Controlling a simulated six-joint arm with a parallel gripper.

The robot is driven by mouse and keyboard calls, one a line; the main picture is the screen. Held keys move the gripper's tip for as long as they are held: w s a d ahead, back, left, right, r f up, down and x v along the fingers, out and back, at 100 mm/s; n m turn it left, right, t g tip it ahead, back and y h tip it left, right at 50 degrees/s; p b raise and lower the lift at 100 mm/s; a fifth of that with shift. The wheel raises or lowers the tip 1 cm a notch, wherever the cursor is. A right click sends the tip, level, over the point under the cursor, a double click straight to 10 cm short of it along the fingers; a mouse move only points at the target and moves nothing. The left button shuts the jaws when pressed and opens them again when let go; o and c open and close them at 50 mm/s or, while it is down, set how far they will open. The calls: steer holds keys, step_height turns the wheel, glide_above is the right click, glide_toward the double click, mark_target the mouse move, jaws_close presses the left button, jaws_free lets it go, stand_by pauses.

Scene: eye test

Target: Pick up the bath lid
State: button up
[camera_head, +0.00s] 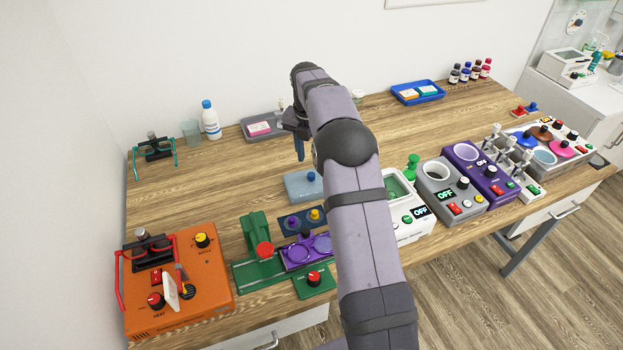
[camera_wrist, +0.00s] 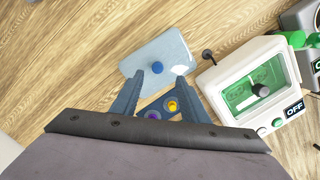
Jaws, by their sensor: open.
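The bath lid, a pale blue rounded slab with a blue knob, lies on the wooden table in the head view (camera_head: 297,190), partly hidden by my arm. A white box with a green-looking recess (camera_wrist: 231,78), perhaps the bath, stands to the right of the lid.
A dark blue plate with a yellow knob (camera_wrist: 172,106) and a purple knob lies close to the lid. Green and purple fixtures (camera_head: 262,270) stand in front, with an orange device (camera_head: 190,290) at left. Several devices line the right side. The table behind the lid is mostly clear.

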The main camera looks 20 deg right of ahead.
mark_target(311, 175)
steer(key=shift+w+d+f+p, duration=0.15)
steer(key=shift+f+p, duration=0.7)
steer(key=shift+f, duration=0.9)
steer(key=shift+w+f+p, duration=0.25)
steer(key=shift+f+p, duration=0.6)
steer(key=shift+f, duration=0.85)
jaws_close()
